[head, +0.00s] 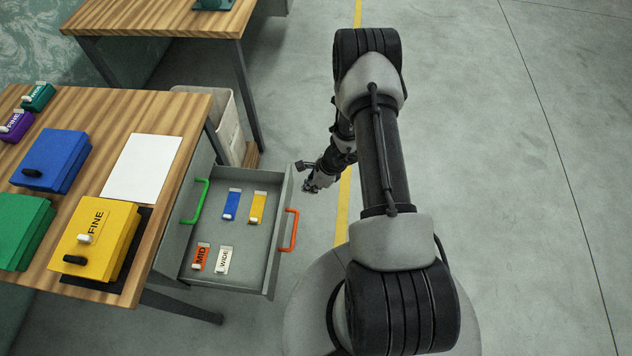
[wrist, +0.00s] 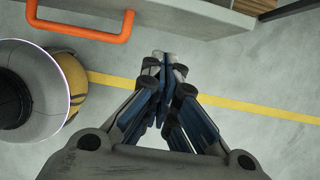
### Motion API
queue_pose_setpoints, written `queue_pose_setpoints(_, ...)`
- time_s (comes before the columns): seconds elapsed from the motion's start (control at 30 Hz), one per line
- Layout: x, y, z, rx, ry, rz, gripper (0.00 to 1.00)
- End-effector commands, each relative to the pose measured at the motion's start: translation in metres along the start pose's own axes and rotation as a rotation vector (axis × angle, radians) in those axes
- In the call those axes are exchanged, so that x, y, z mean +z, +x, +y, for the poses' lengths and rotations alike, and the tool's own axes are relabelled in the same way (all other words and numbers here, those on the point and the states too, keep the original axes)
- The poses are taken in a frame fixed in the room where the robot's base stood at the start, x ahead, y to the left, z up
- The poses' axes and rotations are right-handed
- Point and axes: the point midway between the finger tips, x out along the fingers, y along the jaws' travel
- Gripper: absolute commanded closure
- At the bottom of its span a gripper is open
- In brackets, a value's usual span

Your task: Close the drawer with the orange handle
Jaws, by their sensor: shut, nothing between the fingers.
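The drawer (head: 240,263) with the orange handle (head: 291,229) stands pulled out from under the wooden workbench. Its grey front also shows at the top of the wrist view (wrist: 190,15), with the orange handle (wrist: 82,22) at the upper left. Several small blocks and labelled tags lie inside the drawer. A green handle (head: 196,202) shows on the cabinet side behind the open drawer. My gripper (head: 309,187) is beyond the drawer's far front corner, apart from the handle. In the wrist view my gripper (wrist: 166,58) has its fingertips together, with nothing between them.
The workbench (head: 165,119) holds a white sheet (head: 143,168), and yellow, blue and green boxes. A pale bin (head: 228,125) stands behind the drawer, near a second table (head: 160,17). The floor to the right is clear, with a yellow line (head: 343,212).

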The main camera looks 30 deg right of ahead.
Motion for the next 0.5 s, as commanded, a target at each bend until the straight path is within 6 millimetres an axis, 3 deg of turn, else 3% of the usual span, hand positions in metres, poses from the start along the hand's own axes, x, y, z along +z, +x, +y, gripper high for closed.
queue_pose_setpoints(0.07, 0.002, 0.017, 0.000, 0.000, -0.003, 0.000, 1.00)
queue_pose_setpoints(0.23, 0.027, 0.022, 0.000, 0.000, -0.005, 0.000, 1.00)
queue_pose_setpoints(0.5, 0.038, 0.025, 0.000, -0.001, -0.001, -0.001, 1.00)
